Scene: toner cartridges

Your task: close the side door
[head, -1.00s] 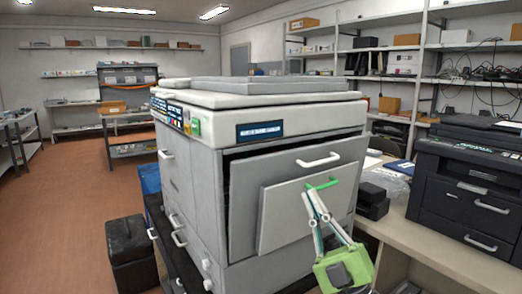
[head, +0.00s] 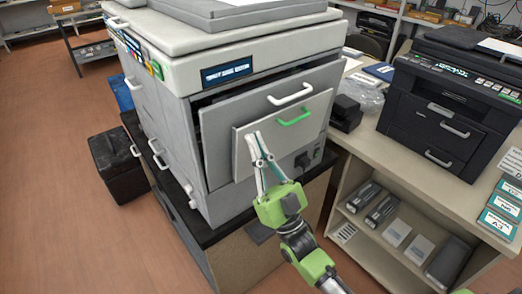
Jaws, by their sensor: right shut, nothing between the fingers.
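The grey copier (head: 225,45) has a side panel with a white handle (head: 290,93). A dark gap shows along this panel's top and left edges. A smaller light grey door (head: 240,165) with a green handle (head: 294,117) stands out in front of it; I cannot tell exactly how far it is open. My right gripper (head: 256,136) is shut and empty, its fingertips in front of the small door's left part, left of and below the green handle. I cannot tell whether they touch the door. My left gripper is out of view.
The copier stands on a dark-topped cabinet (head: 243,262). A black box (head: 118,165) is on the floor at left. At right, a counter (head: 372,158) holds a black printer (head: 450,105), with boxes on its lower shelf. Open floor lies at left.

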